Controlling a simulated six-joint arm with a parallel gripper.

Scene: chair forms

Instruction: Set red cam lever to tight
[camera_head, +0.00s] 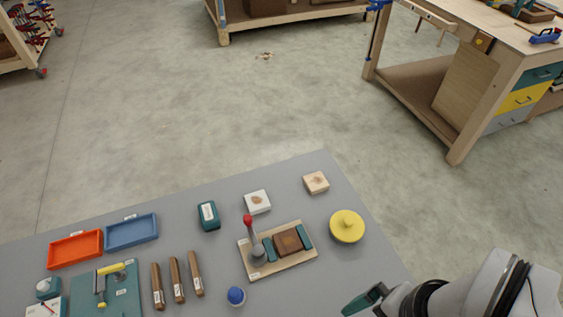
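The red cam lever (248,221) has a red knob on a grey arm and stands roughly upright at the left end of a light wooden fixture board (262,272). On the board, a brown block (288,242) sits between two teal jaws. I cannot read the marks near the lever's base. My gripper (364,299) shows as a dark teal part at the lower right, right of the board and apart from it. Whether its fingers are open or shut does not show.
A yellow round lidded piece (347,226) stands right of the board. A blue-topped knob (236,296) stands in front of it. Three wooden handles (177,280) lie to the left. Orange (75,249) and blue (132,232) trays are farther left. Two small blocks and a teal box stand behind.

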